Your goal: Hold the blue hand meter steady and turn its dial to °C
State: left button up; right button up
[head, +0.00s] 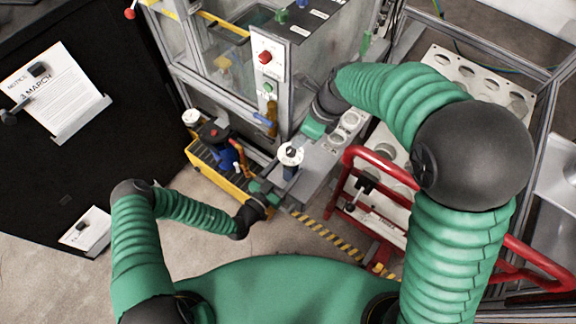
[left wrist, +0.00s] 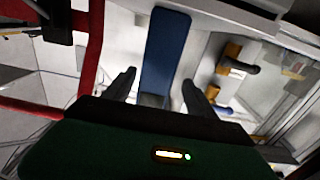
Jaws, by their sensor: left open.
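The blue hand meter (head: 290,171) stands on the grey ledge, with its white round dial (head: 291,154) facing up. Its blue body also shows in the left wrist view (left wrist: 167,48), between and beyond the two fingers. My left gripper (head: 273,182) is open just left of and below the meter; the left wrist view shows its spread fingers (left wrist: 157,90), with a gap on both sides. My right gripper (head: 299,141) comes down from the upper right close to the dial. Its fingertips are too small to tell open from shut or touching. The dial's markings are not readable.
A grey ledge (head: 318,166) lies beside the framed machine, with its control panel (head: 268,75) above. A yellow-edged cart (head: 205,158) with tools stands at left. A red tubular frame (head: 385,171) stands at right. Striped tape (head: 325,234) marks the floor.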

pick_arm(q)
jog(key=shift+w+d, duration=0.3)
jog(key=shift+d, duration=0.55)
jog(key=c, duration=0.4)
jog(key=shift+a, duration=0.35)
jog(key=c, duration=0.8)
jog(key=shift+c, duration=0.9)
jog(key=shift+d, duration=0.15)
grip_shut()
pick_arm(e)
jog(key=shift+d, duration=0.45)
